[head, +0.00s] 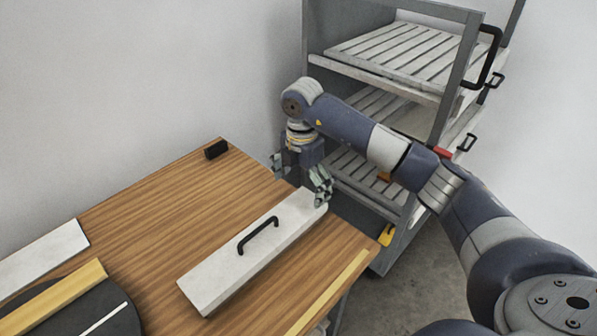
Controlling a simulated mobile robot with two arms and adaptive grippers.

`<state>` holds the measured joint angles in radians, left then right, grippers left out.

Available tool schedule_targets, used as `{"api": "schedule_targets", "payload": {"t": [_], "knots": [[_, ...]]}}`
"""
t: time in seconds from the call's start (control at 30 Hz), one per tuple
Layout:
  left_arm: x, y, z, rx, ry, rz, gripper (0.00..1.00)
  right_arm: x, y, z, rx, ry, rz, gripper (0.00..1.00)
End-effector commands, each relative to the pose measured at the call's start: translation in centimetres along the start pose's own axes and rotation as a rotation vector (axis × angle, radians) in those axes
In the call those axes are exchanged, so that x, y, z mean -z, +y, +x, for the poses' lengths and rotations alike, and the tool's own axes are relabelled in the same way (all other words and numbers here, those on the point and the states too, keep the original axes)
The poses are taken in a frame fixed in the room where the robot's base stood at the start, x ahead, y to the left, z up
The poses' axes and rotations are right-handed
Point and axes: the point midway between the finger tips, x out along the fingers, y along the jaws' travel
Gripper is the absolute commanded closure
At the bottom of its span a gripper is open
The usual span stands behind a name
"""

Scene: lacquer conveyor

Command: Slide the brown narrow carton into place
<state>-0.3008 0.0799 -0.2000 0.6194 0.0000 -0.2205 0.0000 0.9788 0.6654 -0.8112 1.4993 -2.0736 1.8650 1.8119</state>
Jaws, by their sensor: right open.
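No carton that is clearly brown shows in the head view. A long, narrow tan piece (62,297) lies at the lower left on a dark round surface (112,309), partly cut off by the frame. A long pale grey block (220,275) with a black handle (258,235) lies diagonally on the wooden table. My right gripper (299,180) is open and empty, with its fingers spread near the far right end of that block. I cannot tell whether a finger touches the block. My left gripper is out of view.
A small black block (216,150) sits at the table's back edge. A grey rack (389,88) with slatted shelves stands behind and right. A pale slab (42,258) lies at left. The wooden table (165,222) is clear around its middle. A yellow strip (332,293) runs along its right edge.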

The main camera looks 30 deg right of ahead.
Motion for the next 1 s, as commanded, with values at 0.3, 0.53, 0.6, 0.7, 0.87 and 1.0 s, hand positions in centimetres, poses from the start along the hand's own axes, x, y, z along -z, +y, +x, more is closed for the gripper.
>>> {"api": "schedule_targets", "payload": {"t": [0.3, 0.53, 0.6, 0.7, 0.87, 1.0], "knots": [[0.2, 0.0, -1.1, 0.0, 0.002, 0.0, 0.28, 0.1, 0.0, 5.5, 0.003, 0.002, 0.001, 0.0], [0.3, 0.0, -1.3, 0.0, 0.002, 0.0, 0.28, 0.0, 0.0, 7.4, 0.0, 0.0, 0.0, 0.0], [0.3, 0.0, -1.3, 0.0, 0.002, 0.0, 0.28, 0.0, 0.0, 7.5, 0.0, 0.0, 0.0, 0.0], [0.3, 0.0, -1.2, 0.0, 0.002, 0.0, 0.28, 0.0, 0.0, 7.6, -0.001, 0.0, 0.0, 0.0], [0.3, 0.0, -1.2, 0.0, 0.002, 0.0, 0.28, 0.0, 0.0, 7.6, 0.0, 0.0, 0.0, 0.07], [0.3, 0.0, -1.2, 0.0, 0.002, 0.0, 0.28, 0.0, 0.0, 7.6, 0.0, 0.0, 0.0, 0.39]]}}
